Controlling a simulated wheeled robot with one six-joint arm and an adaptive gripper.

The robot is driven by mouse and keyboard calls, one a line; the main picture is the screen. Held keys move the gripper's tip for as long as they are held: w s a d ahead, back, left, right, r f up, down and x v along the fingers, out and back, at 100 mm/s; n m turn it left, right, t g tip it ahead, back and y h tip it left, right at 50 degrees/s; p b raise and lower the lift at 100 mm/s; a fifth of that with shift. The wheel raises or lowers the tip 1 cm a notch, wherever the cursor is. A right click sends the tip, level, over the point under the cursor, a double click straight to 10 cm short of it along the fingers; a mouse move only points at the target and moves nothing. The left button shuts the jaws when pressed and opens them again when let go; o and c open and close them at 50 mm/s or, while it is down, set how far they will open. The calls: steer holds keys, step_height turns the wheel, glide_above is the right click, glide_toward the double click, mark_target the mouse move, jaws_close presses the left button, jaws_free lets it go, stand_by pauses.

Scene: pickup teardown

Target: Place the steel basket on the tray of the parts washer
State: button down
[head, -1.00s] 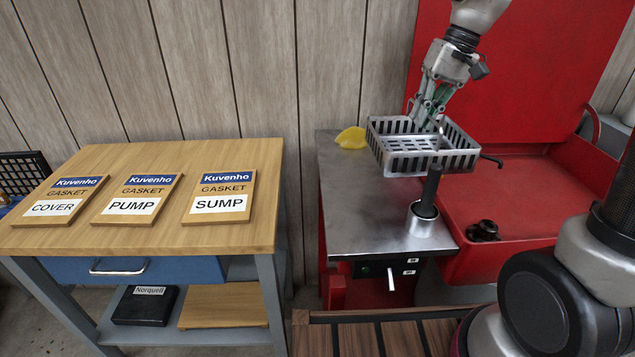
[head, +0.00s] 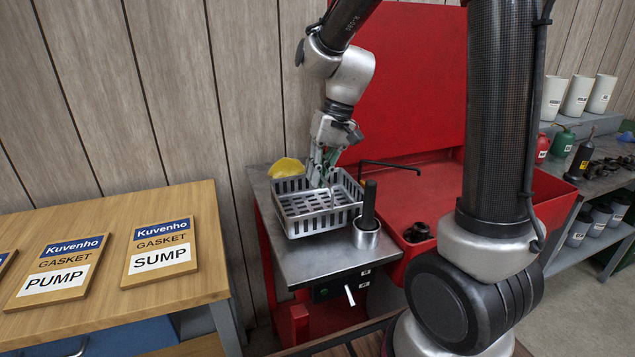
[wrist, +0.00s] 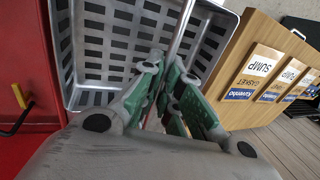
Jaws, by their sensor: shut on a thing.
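The steel basket (head: 290,231), a grey slotted open box, is over the steel tray (head: 330,258) of the red parts washer (head: 420,195). It is level and looks very close to the tray; I cannot tell whether it touches. My gripper (head: 317,180) reaches down into the basket from above, its green fingers shut on the basket's thin handle. In the wrist view, the basket (wrist: 92,98) fills the upper middle beyond my gripper (wrist: 165,95).
A metal cup (head: 366,238) with a black-handled tool stands right beside the basket. A yellow cloth (head: 288,167) lies behind it. A black bent spout (head: 390,164) and dark part (head: 417,232) are at the basin. A wooden table (head: 205,265) with gasket boards stands left.

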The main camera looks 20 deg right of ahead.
steer(key=shift+f, duration=1)
steer(key=c, duration=1.6)
jaws_free()
steer(key=shift+f, duration=0.1)
steer(key=shift+c, duration=0.2)
steer(key=v, duration=1.2)
steer(key=s+d+t+h, duration=0.1)
steer(key=s+d, duration=0.3)
steer(key=s, duration=0.5)
steer(key=s+d+t+h, duration=0.2)
steer(key=s+d, duration=0.3)
steer(key=s, duration=0.5)
steer(key=shift+r+t, duration=0.2)
steer(key=shift+t, duration=0.5)
steer(key=shift+d, duration=0.1)
